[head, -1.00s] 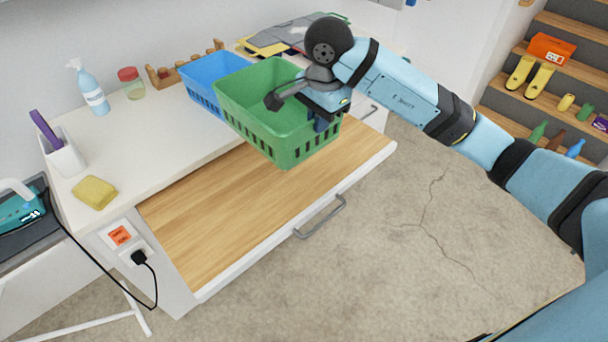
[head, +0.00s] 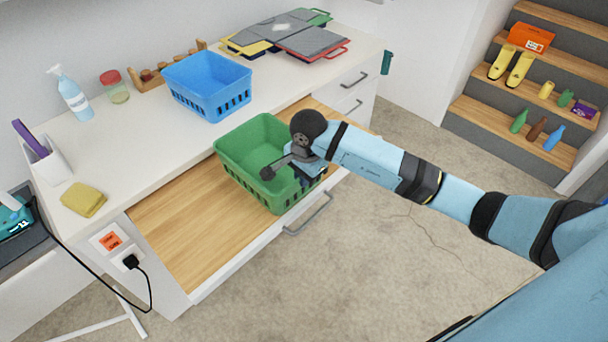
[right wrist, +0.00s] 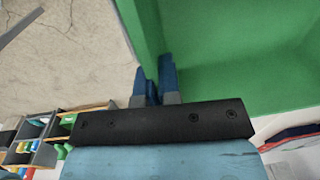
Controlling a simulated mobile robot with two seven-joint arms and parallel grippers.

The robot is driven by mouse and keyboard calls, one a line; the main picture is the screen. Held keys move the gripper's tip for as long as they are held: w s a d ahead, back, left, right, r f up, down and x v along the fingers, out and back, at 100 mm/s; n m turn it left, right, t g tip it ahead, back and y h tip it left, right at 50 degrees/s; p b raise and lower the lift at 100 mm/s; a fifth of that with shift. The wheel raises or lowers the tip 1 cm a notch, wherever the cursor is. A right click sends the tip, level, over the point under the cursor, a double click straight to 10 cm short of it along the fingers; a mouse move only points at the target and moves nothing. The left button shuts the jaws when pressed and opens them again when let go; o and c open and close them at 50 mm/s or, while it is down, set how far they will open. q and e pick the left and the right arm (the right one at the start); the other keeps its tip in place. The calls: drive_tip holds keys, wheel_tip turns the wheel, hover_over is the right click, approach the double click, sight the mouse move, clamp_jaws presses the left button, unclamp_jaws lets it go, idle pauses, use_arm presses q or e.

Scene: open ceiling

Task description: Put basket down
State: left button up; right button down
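The green basket (head: 244,183) is upright over the wooden surface (head: 188,222) of the pulled-out drawer, at its right part. I cannot tell whether its bottom touches the wood. My right gripper (head: 307,180) is at the basket's right side. In the right wrist view, my right gripper's blue fingers (right wrist: 154,82) are closed around the wall of the green basket (right wrist: 225,65). The basket's inside looks empty where I can see it; the arm hides part of its right side. My left gripper is not in view.
A blue basket (head: 208,84) stands on the white counter (head: 150,140) behind the green one. Folders (head: 300,40), a wooden rack (head: 150,78), a jar (head: 115,88), a spray bottle (head: 72,95) and a yellow sponge (head: 83,199) are also there. The wood's left part is clear.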

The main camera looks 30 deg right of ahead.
drive_tip(key=shift+f, duration=0.2)
drive_tip(key=c, duration=1.3)
unclamp_jaws()
drive_tip(key=shift+c, duration=0.2)
